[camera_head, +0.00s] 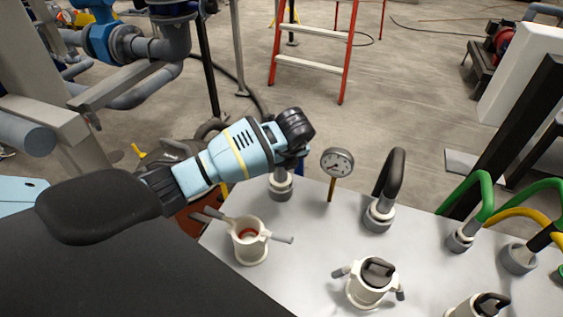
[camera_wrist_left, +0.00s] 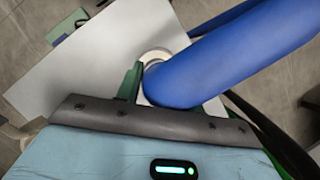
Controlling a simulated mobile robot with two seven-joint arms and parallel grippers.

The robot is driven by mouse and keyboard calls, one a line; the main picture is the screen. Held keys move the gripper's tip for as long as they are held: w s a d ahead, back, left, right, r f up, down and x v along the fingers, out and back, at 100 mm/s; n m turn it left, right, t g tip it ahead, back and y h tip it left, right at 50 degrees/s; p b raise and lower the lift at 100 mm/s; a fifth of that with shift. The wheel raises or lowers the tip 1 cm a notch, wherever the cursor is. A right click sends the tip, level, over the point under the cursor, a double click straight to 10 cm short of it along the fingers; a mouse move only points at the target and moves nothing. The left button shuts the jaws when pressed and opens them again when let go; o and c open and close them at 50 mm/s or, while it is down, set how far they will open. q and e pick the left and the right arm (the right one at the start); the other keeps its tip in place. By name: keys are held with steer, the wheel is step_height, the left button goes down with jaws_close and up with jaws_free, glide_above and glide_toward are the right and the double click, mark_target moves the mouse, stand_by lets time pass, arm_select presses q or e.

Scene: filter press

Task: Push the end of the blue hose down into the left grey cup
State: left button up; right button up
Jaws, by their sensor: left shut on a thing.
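The left grey cup (camera_head: 280,190) stands on the pale table's back left, just below my left gripper (camera_head: 293,158). In the left wrist view, the thick blue hose (camera_wrist_left: 235,55) comes in from the upper right and bends down in front of the cup's pale rim (camera_wrist_left: 156,55). My left gripper (camera_wrist_left: 185,98) is shut on the hose; one green finger shows beside it. The hose's end is hidden, so I cannot tell whether it is inside the cup. My right gripper is not in view.
A pressure gauge (camera_head: 337,163) stands close right of the cup. A black hose in a fitting (camera_head: 379,215) is farther right, then green hoses (camera_head: 478,190). White lidded pots (camera_head: 371,283) and an open white pot (camera_head: 249,248) stand nearer on the table.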

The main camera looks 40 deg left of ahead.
arm_select(q)
steer(key=o, duration=1.2)
steer(key=shift+f, duration=0.1)
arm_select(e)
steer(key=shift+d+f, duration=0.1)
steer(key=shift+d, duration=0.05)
arm_select(q)
steer(key=shift+o, duration=0.2)
steer(key=v, duration=0.8)
steer(key=shift+p, duration=0.3)
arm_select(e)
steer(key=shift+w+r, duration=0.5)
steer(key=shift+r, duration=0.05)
arm_select(q)
steer(key=shift+f, duration=0.1)
steer(key=shift+s, duration=0.1)
